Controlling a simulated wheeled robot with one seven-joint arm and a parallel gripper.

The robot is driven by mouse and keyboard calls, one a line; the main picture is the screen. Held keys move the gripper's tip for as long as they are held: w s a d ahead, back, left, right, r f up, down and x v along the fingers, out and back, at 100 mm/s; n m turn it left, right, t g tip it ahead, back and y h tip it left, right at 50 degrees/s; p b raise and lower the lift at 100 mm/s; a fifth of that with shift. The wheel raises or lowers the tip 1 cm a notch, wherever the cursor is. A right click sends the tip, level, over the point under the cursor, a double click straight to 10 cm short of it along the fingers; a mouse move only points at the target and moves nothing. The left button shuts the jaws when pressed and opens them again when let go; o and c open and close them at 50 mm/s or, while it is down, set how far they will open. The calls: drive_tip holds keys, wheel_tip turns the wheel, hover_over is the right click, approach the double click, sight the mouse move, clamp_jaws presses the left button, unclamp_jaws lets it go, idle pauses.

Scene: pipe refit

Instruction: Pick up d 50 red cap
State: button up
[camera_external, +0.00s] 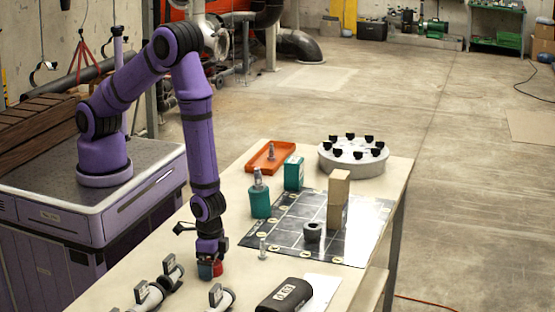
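A small red cap (217,267) shows right under my gripper (210,262), near the left side of the table. A blue-grey piece (205,271) sits beside the red cap, touching it or very close to it. My gripper points straight down and its fingertips are at the height of these pieces. The fingers are too small and too dark to tell whether they are open or shut on the cap. Part of the cap is hidden by the gripper.
Several valve-like fittings (152,296) and a black case (285,296) lie at the front. A dark gridded mat (290,228) holds a tan block (338,195) and a dark ring (312,232). Teal blocks (294,172), an orange tray (259,161) and a round grey holder (353,163) stand farther back.

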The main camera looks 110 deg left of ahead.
drive_tip(key=c, duration=0.9)
